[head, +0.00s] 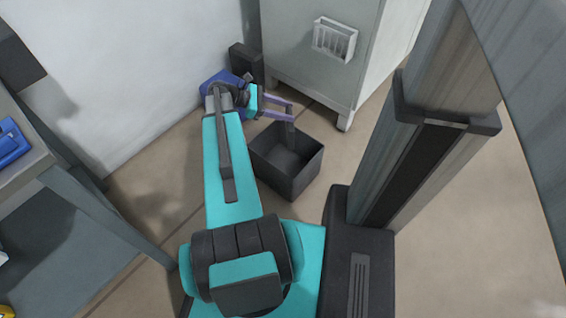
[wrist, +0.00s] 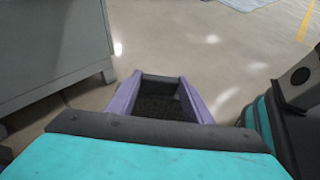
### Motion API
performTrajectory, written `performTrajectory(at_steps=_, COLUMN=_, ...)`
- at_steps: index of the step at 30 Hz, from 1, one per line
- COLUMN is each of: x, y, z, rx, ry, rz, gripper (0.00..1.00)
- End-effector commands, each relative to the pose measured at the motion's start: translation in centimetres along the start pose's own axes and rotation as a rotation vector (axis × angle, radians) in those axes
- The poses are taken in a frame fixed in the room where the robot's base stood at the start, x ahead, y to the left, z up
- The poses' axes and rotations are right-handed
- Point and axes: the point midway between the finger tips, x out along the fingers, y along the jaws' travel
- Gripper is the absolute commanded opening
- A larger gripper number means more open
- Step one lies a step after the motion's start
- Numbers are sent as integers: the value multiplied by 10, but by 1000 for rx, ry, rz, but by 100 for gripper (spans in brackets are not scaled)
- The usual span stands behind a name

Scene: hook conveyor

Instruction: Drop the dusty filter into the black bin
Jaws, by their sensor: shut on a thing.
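My gripper (head: 291,112), with purple fingers, is shut on the dusty filter (head: 290,134). The filter is a narrow grey piece that hangs below the fingertips in the head view. In the wrist view the filter (wrist: 158,107) shows between the two fingers as a grey frame with a dark, speckled middle. The black bin (head: 285,183) is an open square box on the floor. The filter overlaps the bin's far inside in the head view; its exact height against the rim is hard to tell. I cannot make out the bin in the wrist view.
A workbench (head: 25,160) with a blue item (head: 10,142) is at left. Floor is clear right of the cabinet.

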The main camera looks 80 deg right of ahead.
Motion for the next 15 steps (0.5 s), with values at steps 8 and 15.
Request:
performTrajectory(at_steps=8, x=8, y=0, z=-19, rx=0, ry=0, rz=1, gripper=11)
performTrajectory(at_steps=15, x=14, y=0, z=-32, rx=-1, ry=-1, rz=1, gripper=11)
